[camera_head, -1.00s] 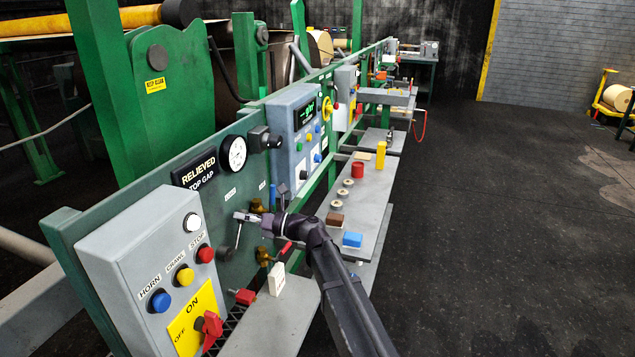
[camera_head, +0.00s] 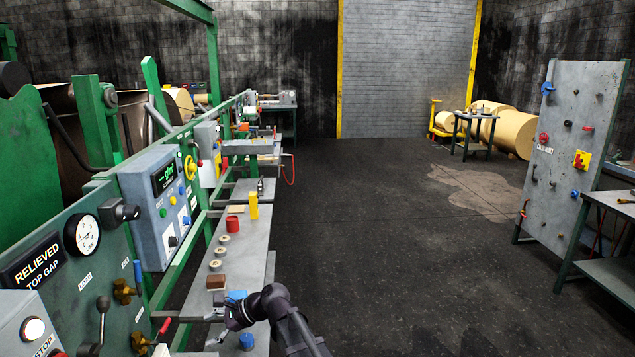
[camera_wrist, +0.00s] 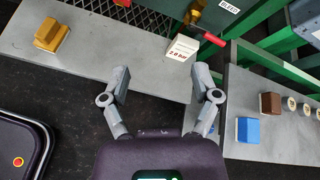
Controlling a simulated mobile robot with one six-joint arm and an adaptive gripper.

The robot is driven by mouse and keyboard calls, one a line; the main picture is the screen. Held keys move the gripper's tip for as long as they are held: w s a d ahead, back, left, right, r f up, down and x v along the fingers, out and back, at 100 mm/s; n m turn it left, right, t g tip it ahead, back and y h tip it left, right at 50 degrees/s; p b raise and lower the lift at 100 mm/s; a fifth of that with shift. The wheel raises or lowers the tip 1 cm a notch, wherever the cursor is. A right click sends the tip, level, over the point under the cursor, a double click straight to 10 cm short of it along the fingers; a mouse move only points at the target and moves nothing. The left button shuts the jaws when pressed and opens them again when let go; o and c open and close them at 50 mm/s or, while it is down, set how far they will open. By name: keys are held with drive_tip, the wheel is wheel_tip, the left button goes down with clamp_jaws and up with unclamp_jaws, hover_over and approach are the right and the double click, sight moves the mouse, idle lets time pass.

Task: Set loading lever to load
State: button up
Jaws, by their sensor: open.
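The loading lever (camera_head: 102,320) is a grey rod with a dark round knob on the green panel at the lower left of the head view. It stands roughly upright, its knob at the top. A small white label (camera_head: 85,283) sits above and left of it; its text is too small to read surely. My gripper (camera_head: 214,314) is to the right of the lever, apart from it, over the grey shelf side. In the wrist view my gripper (camera_wrist: 162,82) is open, with nothing between its fingers. The lever does not show there.
Brass valves with blue (camera_head: 138,272) and red (camera_head: 165,326) handles stick out right of the lever. A white "2.0 Bar" block (camera_wrist: 182,48) stands on a ledge. A blue block (camera_wrist: 248,130) and brown block (camera_wrist: 270,103) lie on the shelf. Open floor lies right.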

drive_tip(key=s+d+f+n+h, duration=0.2)
drive_tip(key=d+f+n+h, duration=0.1)
drive_tip(key=d, duration=1.1)
drive_tip(key=s+d+f+n+t+h, duration=0.1)
drive_tip(key=s+d+f+n+h, duration=0.2)
drive_tip(key=d, duration=1.2)
drive_tip(key=s+d+f+n+h, duration=0.3)
drive_tip(key=d+n+h, duration=0.3)
drive_tip(key=d, duration=0.8)
drive_tip(key=shift+d+f+t, duration=0.3)
drive_tip(key=shift+d+f, duration=0.05)
drive_tip(key=shift+d, duration=0.05)
drive_tip(key=shift+a, duration=0.15)
